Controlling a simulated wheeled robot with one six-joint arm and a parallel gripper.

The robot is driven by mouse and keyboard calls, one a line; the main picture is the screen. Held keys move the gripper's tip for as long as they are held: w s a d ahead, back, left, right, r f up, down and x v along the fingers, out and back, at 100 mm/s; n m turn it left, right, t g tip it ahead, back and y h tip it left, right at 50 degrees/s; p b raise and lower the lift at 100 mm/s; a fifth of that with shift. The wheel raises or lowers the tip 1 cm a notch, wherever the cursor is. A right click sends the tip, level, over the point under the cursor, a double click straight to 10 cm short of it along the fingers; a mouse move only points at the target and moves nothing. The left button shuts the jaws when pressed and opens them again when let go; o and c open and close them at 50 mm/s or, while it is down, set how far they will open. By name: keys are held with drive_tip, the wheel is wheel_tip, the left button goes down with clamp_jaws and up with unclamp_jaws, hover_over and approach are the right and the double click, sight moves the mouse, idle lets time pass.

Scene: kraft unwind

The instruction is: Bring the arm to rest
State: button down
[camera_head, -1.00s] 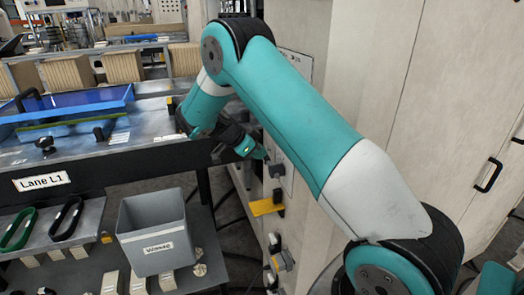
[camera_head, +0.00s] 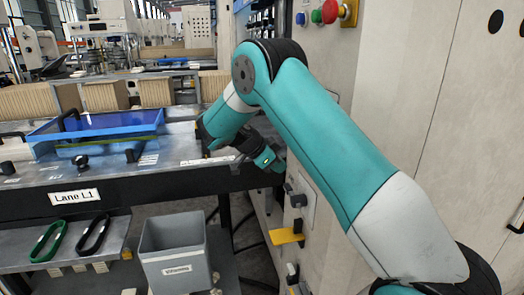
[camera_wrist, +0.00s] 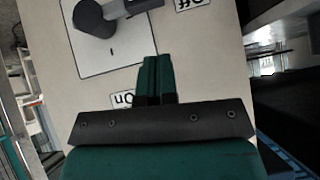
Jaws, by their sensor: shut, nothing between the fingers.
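My gripper (camera_wrist: 153,62) shows in the wrist view with its two dark green fingers pressed together and nothing between them. In front of it is a pale cabinet face with a light plate bearing a grey rotary handle (camera_wrist: 95,18). Printed labels (camera_wrist: 124,99) sit on that face beside the fingers. In the head view my teal and white arm reaches forward from the lower right and bends down at the elbow. My gripper (camera_head: 275,163) is small there, close to the cabinet's side. Whether it touches the cabinet cannot be told.
The pale cabinet (camera_head: 400,75) stands close along my arm, with coloured buttons (camera_head: 330,12) and a yellow lever (camera_head: 286,236). The metal bench (camera_head: 175,165) marked Lane L1 is at left with a blue tray (camera_head: 100,123). A grey bin (camera_head: 173,250) sits on the lower shelf.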

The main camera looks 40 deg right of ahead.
drive_tip(key=v, duration=0.8)
drive_tip(key=shift+w, duration=0.3)
